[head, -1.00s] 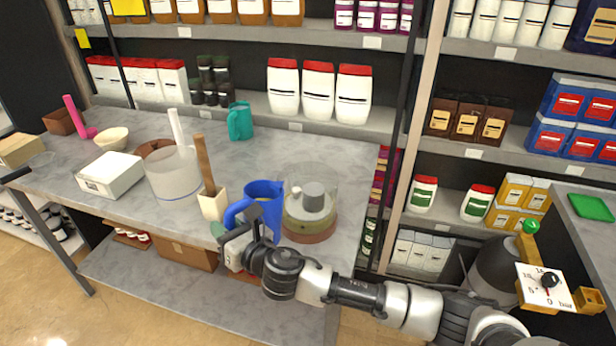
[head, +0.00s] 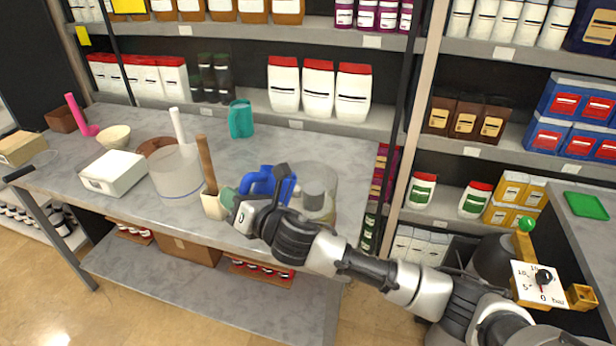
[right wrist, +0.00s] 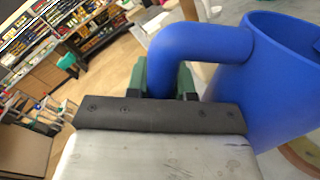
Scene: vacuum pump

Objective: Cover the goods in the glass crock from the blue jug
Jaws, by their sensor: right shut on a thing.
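The blue jug (head: 284,184) is on the near right part of the table in the head view, partly hidden by my right gripper (head: 240,192). My right gripper is shut on the jug's handle. The right wrist view shows the jug (right wrist: 270,85) with its handle between the green fingers (right wrist: 168,82). I cannot see what the jug holds. The glass crock (head: 329,181) stands just right of the jug, with a grey cylindrical piece (head: 316,181) inside. My gripper and the jug hide its lower left part. My left gripper is not in view.
Left of the jug stand a cream pot (head: 213,207) with a wooden handle and a clear cylinder (head: 177,180). A white box (head: 112,172) and a teal jug (head: 240,119) are farther off. The table (head: 300,138) is clear behind the crock.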

